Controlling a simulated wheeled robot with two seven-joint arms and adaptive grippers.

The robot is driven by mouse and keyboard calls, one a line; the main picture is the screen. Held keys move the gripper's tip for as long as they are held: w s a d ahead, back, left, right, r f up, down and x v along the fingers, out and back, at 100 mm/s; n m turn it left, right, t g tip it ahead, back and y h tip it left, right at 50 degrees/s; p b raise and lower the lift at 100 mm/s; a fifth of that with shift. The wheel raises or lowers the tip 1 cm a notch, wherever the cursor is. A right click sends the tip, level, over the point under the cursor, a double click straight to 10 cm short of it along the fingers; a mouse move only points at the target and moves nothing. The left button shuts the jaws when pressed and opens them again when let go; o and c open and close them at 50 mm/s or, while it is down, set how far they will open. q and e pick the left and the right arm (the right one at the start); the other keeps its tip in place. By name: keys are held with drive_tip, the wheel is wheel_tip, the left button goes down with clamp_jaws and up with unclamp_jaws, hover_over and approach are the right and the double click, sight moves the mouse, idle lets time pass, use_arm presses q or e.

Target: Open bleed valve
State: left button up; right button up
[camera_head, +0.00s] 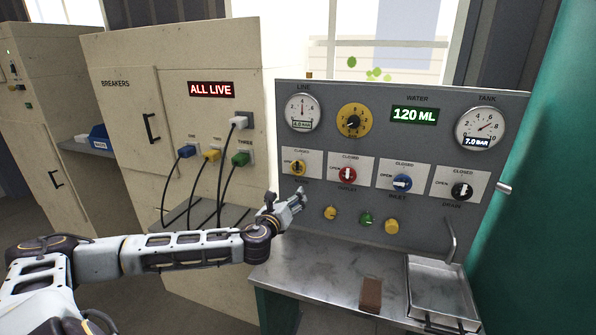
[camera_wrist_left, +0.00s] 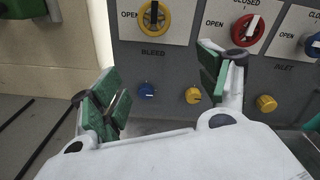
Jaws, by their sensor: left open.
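The bleed valve is a yellow round knob (camera_head: 298,167) with a dark handle, at the left end of the valve row on the grey panel. In the left wrist view the knob (camera_wrist_left: 155,20) is at the top, above the word BLEED, its dark bar roughly upright; OPEN is printed to its left. In the head view CLOSED is printed above it. My left gripper (camera_head: 296,203) is just below the knob, apart from it. In the left wrist view its green-padded fingers (camera_wrist_left: 158,82) are spread and empty. My right gripper is not in view.
A red knob (camera_head: 347,175), a blue knob (camera_head: 402,183) and a black knob (camera_head: 461,191) continue the row. Small coloured buttons, including a green one (camera_head: 366,219), sit below. A metal bench (camera_head: 320,270) with a sink tray (camera_head: 412,285) and a brown block (camera_head: 371,295) lies underneath.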

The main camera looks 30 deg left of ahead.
use_arm(q)
drive_tip(key=a+r+m, duration=0.1)
drive_tip(key=w+a+r+m, duration=0.1)
drive_tip(key=r, duration=0.1)
drive_tip(key=shift+r+t, duration=0.1)
drive_tip(key=shift+t, duration=0.3)
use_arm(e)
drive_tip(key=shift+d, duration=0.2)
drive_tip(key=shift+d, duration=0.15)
use_arm(q)
drive_tip(key=shift+w, duration=0.1)
drive_tip(key=p, duration=0.1)
approach(298, 170)
drive_tip(key=shift+w, duration=0.85)
drive_tip(key=shift+a+p+x, duration=0.15)
drive_tip(key=shift+p+x, duration=0.3)
drive_tip(key=shift+x, duration=1.8)
drive_tip(key=shift+a+p+x, duration=0.15)
drive_tip(key=shift+p+x, duration=0.25)
drive_tip(key=shift+x, duration=1.8)
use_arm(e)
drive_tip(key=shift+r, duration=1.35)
use_arm(q)
drive_tip(key=shift+c, duration=0.4)
